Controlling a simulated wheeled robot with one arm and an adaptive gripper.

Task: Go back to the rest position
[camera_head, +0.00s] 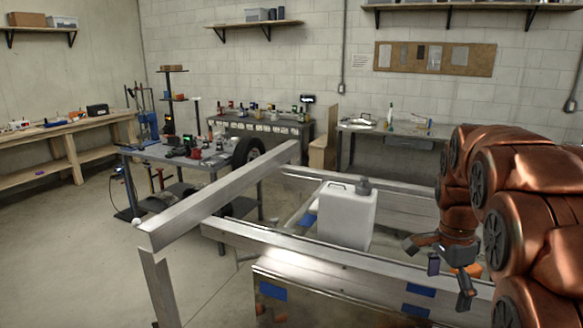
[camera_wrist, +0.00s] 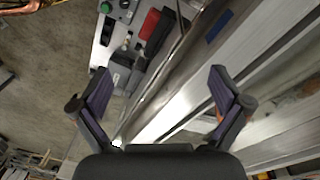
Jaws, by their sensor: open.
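My gripper (camera_head: 440,262) hangs from my copper-coloured arm at the right of the head view, with its fingers spread and nothing between them. It is to the right of a white jug (camera_head: 347,214) and over the right part of the aluminium trailer frame (camera_head: 290,245). In the wrist view my gripper (camera_wrist: 160,100) shows two dark fingers wide apart. Between and beyond them are a metal rail (camera_wrist: 165,115) and a grey panel with a green button (camera_wrist: 106,7) and a red part (camera_wrist: 150,24).
The trailer's rails and a raised crossbar (camera_head: 215,195) fill the front. A grey tool table (camera_head: 160,152) stands behind left, a wooden bench (camera_head: 60,130) at far left, and a metal table (camera_head: 405,127) by the back wall. Bare floor (camera_head: 70,240) lies at left.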

